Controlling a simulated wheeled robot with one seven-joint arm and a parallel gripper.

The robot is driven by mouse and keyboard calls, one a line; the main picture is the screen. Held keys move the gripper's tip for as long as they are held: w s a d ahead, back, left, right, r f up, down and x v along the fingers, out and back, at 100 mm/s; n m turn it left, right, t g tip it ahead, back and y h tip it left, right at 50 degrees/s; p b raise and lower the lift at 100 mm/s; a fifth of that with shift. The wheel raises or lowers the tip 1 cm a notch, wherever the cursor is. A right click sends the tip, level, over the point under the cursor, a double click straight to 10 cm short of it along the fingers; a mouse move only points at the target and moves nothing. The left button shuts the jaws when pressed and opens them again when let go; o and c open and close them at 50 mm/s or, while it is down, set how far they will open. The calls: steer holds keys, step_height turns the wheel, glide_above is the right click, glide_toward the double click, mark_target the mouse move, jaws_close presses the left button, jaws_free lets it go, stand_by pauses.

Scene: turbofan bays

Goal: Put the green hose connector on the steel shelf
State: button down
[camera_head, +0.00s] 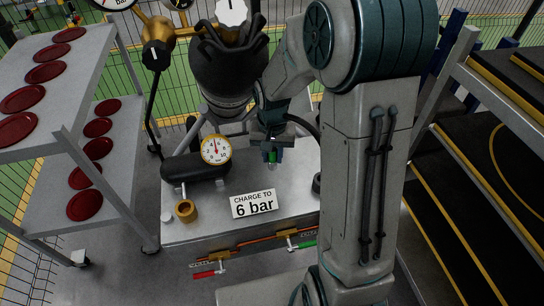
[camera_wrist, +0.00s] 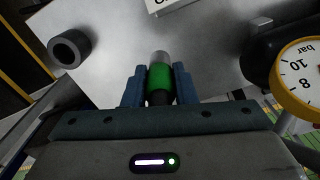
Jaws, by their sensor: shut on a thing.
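The green hose connector (camera_wrist: 160,80) is a short green cylinder with a pale metal tip and a dark lower part. It also shows in the head view (camera_head: 272,157), small and partly hidden by my gripper. My gripper (camera_wrist: 159,90) is shut on it, one blue finger on each side. In the head view my gripper (camera_head: 271,150) points down over the grey metal bench top (camera_head: 290,215). I cannot tell how far the connector is above that surface. A grey shelf rack (camera_head: 105,150) with dark red discs stands at the left; it may be the steel shelf.
A pressure gauge (camera_head: 216,149) on a black cylinder and a brass fitting (camera_head: 186,210) sit left of my gripper. A sign (camera_head: 254,203) reads "CHARGE TO 6 bar". A dark ring (camera_wrist: 69,49) lies on the bench. A black-matted rack (camera_head: 470,170) stands at the right.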

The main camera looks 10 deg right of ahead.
steer(key=shift+w+d+f+p, duration=0.2)
steer(key=shift+w+f, duration=0.45)
steer(key=shift+f, duration=0.4)
steer(key=shift+w+d+f+p, duration=0.1)
steer(key=shift+w+f+p, duration=0.1)
steer(key=shift+w+f, duration=0.7)
steer(key=shift+w+d+f+p, duration=0.2)
steer(key=shift+w+f, duration=0.25)
steer(key=shift+f, duration=0.8)
steer(key=shift+f, duration=0.15)
steer(key=c, duration=1.2)
jaws_free()
steer(key=shift+o, duration=0.2)
